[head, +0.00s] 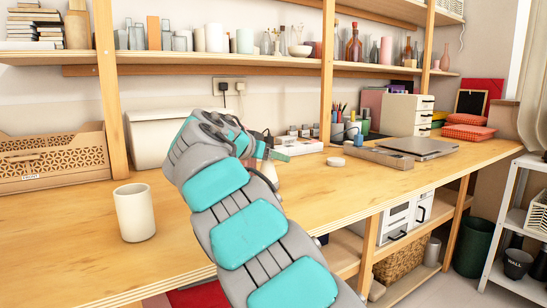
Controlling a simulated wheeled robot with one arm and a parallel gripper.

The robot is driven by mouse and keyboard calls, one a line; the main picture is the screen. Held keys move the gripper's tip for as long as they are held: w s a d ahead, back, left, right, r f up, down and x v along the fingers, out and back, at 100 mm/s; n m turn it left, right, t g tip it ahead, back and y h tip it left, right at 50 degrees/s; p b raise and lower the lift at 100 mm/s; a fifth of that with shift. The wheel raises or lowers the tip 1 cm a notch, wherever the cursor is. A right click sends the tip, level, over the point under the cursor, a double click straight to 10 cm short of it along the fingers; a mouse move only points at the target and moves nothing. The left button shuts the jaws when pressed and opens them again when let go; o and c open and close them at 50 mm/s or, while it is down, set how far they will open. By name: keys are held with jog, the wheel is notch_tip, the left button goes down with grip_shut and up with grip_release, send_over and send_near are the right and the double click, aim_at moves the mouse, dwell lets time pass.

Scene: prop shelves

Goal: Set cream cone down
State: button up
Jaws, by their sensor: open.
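A pale, tapered object, which looks like the cream cone (269,171), stands on the wooden worktop just beyond my arm in the head view. My arm hides its lower left part. My gripper (266,149) is at the far end of the arm, by the upper part of the cone. Its jaws are open, but the arm covers much of them. I cannot tell whether a finger touches the cone.
A cream cup (134,214) stands on the worktop (70,240) left of my arm. A wooden upright (327,75) rises behind. Bare worktop lies between cup and arm.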

jog(key=v, duration=1.2)
jog(key=shift+r, duration=0.1)
